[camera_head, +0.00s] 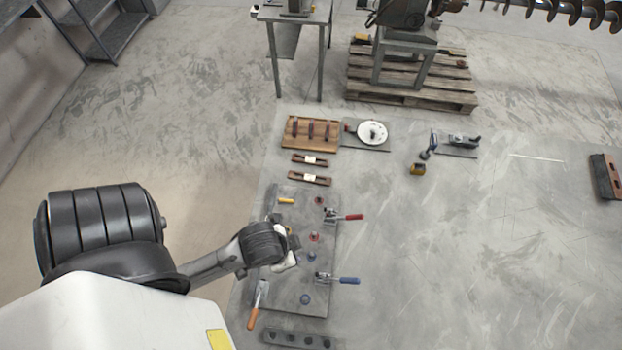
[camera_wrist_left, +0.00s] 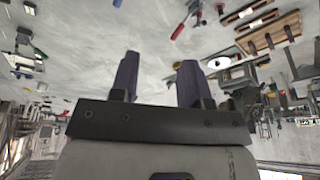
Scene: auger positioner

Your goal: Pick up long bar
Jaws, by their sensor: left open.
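Two brown bars with white labels lie side by side on the table, a farther one (camera_head: 297,158) and a nearer, slightly longer one (camera_head: 323,181). I cannot tell for certain which is the long bar. In the left wrist view they show at the top right, one of them here (camera_wrist_left: 235,17). My left gripper (camera_head: 289,240) is over the dark fixture plate, nearer to me than the bars and apart from them. In the left wrist view its two fingers (camera_wrist_left: 157,78) are spread with nothing between them. My right gripper is in neither view.
The dark plate (camera_head: 325,295) carries a red-handled clamp (camera_head: 345,217), a blue-handled clamp (camera_head: 338,279) and several pegs. An orange-handled tool (camera_head: 256,305) lies at its left edge. A wooden rack (camera_head: 290,134) and white disc (camera_head: 372,133) are beyond the bars. The table's right side is mostly clear.

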